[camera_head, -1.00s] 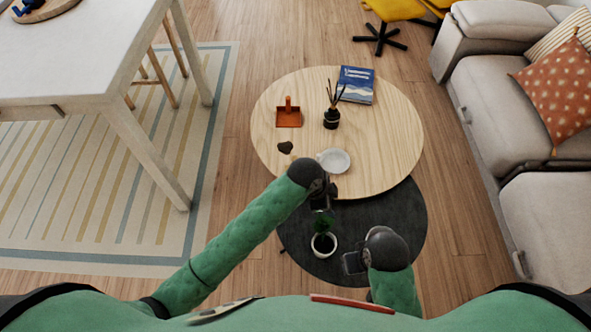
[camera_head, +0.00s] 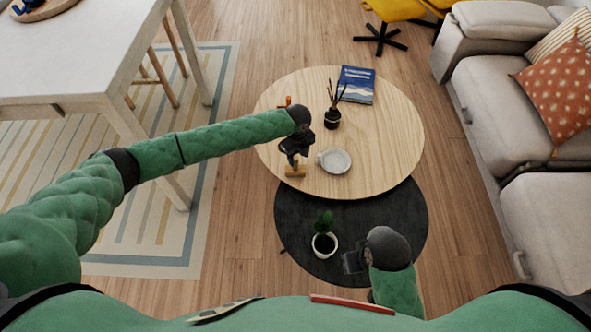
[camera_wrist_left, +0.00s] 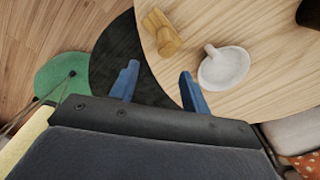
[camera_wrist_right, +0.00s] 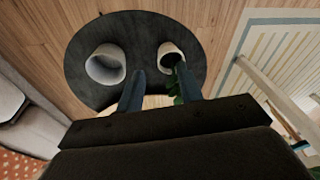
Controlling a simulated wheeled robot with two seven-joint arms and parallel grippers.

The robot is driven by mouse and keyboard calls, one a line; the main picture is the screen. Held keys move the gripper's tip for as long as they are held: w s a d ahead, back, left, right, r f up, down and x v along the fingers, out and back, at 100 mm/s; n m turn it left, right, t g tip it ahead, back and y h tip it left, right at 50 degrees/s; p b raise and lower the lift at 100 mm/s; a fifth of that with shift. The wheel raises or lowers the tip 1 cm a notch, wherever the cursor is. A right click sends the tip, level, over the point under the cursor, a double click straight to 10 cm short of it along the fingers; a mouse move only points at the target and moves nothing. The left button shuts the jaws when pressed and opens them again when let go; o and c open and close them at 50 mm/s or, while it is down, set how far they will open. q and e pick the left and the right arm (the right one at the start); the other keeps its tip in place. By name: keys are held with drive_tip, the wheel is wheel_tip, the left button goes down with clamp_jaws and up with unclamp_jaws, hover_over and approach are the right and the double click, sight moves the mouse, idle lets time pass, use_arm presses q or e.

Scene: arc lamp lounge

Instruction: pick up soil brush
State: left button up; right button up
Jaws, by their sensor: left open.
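A small wooden piece, which I take to be the soil brush (camera_head: 295,171), lies near the front left edge of the light round table (camera_head: 395,150). It also shows in the left wrist view (camera_wrist_left: 161,34), beyond the fingertips and apart from them. My left gripper (camera_head: 293,158) is open and empty just above and behind it in the head view; the fingers (camera_wrist_left: 157,82) are spread wide in its wrist view. My right gripper (camera_head: 352,262) is over the dark lower table; its fingers (camera_wrist_right: 160,88) are apart with nothing clearly held.
A white dish (camera_head: 336,161) sits close right of the brush. An orange item (camera_head: 288,101) is mostly hidden by my left arm. A potted plant (camera_head: 325,243) and white pot (camera_wrist_right: 105,64) stand on the dark table.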

sight(296, 163)
use_arm(q)
drive_tip(key=shift+w+a, duration=0.9)
drive_tip(key=shift+w, duration=0.05)
drive_tip(key=shift+f, duration=0.95)
drive_tip(key=shift+f+p, duration=0.4)
drive_tip(key=shift+f, duration=0.1)
drive_tip(key=f, duration=0.2)
drive_tip(key=d+f+p, duration=0.1)
drive_tip(key=f, duration=0.1)
drive_tip(key=shift+a+f, duration=0.1)
drive_tip(key=shift+f, duration=0.25)
use_arm(e)
wheel_tip(296, 163, down, 7)
drive_tip(key=w, duration=0.1)
drive_tip(key=shift+w, duration=0.3)
use_arm(q)
clamp_jaws()
